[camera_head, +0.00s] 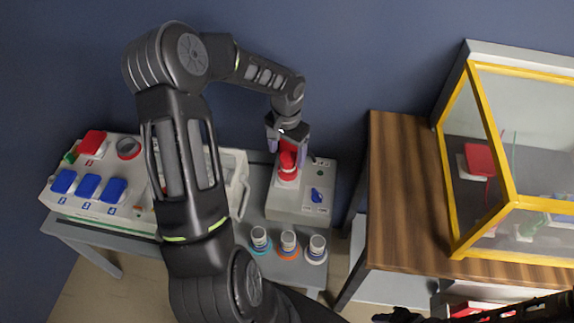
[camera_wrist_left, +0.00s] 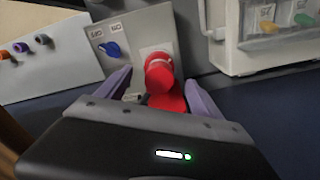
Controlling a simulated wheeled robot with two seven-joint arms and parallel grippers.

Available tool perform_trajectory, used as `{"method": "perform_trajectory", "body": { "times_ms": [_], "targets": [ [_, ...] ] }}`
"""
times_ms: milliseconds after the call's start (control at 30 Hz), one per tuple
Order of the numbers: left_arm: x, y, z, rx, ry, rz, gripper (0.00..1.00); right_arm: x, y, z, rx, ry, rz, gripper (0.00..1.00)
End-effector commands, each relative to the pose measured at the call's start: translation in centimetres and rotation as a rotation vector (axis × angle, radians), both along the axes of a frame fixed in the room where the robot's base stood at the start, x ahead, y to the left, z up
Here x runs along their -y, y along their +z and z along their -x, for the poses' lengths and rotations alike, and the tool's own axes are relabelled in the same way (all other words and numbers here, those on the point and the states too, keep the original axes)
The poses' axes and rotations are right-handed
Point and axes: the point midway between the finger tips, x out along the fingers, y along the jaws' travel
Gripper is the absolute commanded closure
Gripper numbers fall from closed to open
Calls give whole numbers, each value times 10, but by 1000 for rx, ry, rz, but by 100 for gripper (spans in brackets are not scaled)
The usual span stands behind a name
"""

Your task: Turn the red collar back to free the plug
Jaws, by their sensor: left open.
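The red collar (camera_head: 288,166) sits on the top of a grey socket box, with a red plug part (camera_head: 289,147) behind it. In the left wrist view the red collar (camera_wrist_left: 158,72) stands at the box face, and more red (camera_wrist_left: 168,102) reaches back toward my gripper. My left gripper (camera_head: 288,148) is over the collar from the back. In the left wrist view its two purple fingers (camera_wrist_left: 158,88) are apart, one on each side of the red plug, with gaps visible. Whether they touch it is unclear. My right gripper is not clearly visible.
The grey box (camera_head: 285,208) also carries a blue switch knob (camera_head: 316,195). Several ringed plugs (camera_head: 288,241) stand along the table's front. A panel with blue covers (camera_head: 88,187) is at left. A yellow-framed case (camera_head: 508,200) stands on the wooden table (camera_head: 400,200).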

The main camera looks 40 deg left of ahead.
Motion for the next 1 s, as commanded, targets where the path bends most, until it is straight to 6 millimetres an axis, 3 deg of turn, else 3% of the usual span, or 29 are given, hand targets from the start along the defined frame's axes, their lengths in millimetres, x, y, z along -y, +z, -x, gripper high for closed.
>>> {"method": "perform_trajectory", "body": {
  "times_ms": [433, 767, 1000],
  "targets": [
    [1, -62, 1, -2, 1, 2, 24, 0, 4, 0, 0, 0, 0, 64],
    [0, -68, 0, -1, 1, 1, 24, 0, 4, 0, 0, 0, 0, 64],
    [0, -67, 0, -1, 1, 1, 42, 0, 4, 0, 0, 0, 0, 64]
  ]
}}
